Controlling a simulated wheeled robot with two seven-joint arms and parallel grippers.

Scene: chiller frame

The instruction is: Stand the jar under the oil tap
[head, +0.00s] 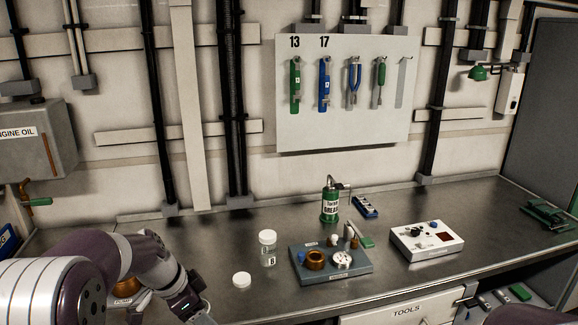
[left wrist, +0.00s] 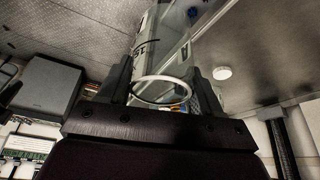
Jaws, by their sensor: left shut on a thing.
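A clear glass jar (left wrist: 172,52) with dark lettering is between the fingers of my left gripper (left wrist: 163,88) in the left wrist view. The gripper is shut on it, and the jar's open round mouth faces the camera. In the head view, my left wrist is at the bottom edge; the fingers and held jar are not visible there. The oil tap (head: 36,202), with a green handle, is at the far left below the grey ENGINE OIL tank (head: 38,140). My right gripper is not in view.
A white lid (head: 242,280) lies on the metal bench (head: 215,235) beside a lidded jar marked B (head: 268,255). A blue-grey fixture (head: 325,278), green grease can (head: 330,205) and white control box (head: 426,241) stand farther right. The back-left bench is clear.

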